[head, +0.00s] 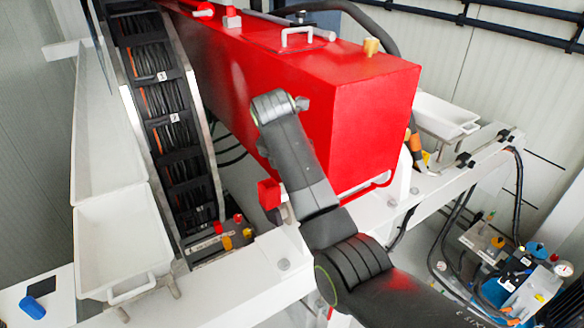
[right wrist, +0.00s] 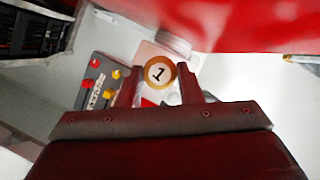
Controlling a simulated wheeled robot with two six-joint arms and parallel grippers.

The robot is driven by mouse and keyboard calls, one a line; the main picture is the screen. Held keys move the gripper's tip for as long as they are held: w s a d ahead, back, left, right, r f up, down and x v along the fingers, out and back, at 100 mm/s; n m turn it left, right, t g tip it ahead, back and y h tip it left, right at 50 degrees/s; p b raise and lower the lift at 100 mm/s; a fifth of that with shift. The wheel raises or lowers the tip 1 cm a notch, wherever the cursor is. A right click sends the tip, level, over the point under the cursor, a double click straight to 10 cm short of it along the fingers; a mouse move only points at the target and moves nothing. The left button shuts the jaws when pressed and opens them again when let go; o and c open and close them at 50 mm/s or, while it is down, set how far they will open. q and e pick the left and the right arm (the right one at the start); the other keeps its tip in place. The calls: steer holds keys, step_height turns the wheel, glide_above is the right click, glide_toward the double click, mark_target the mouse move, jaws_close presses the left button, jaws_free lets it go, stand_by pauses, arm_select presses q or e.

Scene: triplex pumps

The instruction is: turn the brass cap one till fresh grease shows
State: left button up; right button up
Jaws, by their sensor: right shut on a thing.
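In the head view my right arm reaches in from the lower right, and I cannot make out the cap there. My left gripper is in neither view.
The large red housing (head: 345,120) stands close beside my right arm. A dark panel with red and yellow knobs (right wrist: 100,82) lies left of the cap. White trays (head: 122,240) and a cable chain (head: 165,110) are at left. A blue pump unit (head: 520,275) is at lower right.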

steer(key=shift+c, duration=0.4)
steer(key=shift+m, duration=0.4)
steer(key=m, duration=0.2)
steer(key=m+h, duration=0.1)
steer(key=shift+w+m+g+h, duration=0.1)
steer(key=shift+m+g+h, duration=0.2)
steer(key=shift+m+g, duration=0.1)
steer(key=m+g, duration=0.1)
steer(key=m, duration=0.3)
steer(key=shift+w+a+h, duration=0.1)
steer(key=shift+h, duration=0.3)
steer(key=shift+f+m+g, duration=0.15)
steer(key=shift+m+g, duration=0.25)
steer(key=shift+m, duration=0.1)
steer(key=o, duration=1)
